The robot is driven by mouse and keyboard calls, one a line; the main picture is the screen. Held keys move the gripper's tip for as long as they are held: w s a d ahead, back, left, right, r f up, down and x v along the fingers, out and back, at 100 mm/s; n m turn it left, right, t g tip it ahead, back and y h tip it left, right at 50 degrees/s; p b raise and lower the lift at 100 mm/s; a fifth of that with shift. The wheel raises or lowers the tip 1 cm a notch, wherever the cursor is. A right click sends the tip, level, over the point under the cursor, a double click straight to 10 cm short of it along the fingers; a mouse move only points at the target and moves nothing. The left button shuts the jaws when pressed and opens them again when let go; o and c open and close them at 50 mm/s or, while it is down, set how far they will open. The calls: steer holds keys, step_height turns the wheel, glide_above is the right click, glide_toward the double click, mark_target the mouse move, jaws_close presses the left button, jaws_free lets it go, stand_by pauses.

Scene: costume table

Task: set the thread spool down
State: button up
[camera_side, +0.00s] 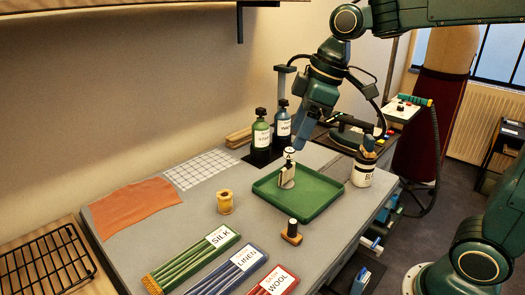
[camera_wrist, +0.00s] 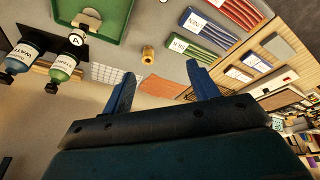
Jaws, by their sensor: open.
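The thread spool (camera_side: 225,203) is a small tan-yellow spool standing upright on the grey table, left of the green tray and apart from it. It also shows in the wrist view (camera_wrist: 148,54), small and well beyond my fingertips. My gripper (camera_side: 300,146) is raised above the table, near the back of the tray and to the right of the spool. In the wrist view my gripper (camera_wrist: 162,69) has its two blue fingers spread wide with nothing between them. Nothing touches the spool.
The green tray (camera_side: 327,206) holds a small stamp-like piece marked A (camera_side: 287,176). Green (camera_side: 261,137) and blue (camera_side: 282,130) bottles stand behind it. A labelled jar (camera_side: 363,172), a black-knobbed block (camera_side: 292,233), silk, linen and wool bundles, and orange cloth (camera_side: 135,205) lie around. Table beside the spool is clear.

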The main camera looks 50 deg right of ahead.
steer(key=s+d+f+m+t+h, duration=0.1)
steer(key=s+m, duration=0.3)
steer(key=s, duration=0.4)
steer(key=s+d+f+m+t, duration=0.1)
steer(key=s+d+f+m, duration=0.1)
steer(key=s, duration=0.7)
steer(key=shift+d+f+m+h, duration=0.2)
steer(key=shift+d+m+h, duration=0.2)
steer(key=shift+m, duration=0.5)
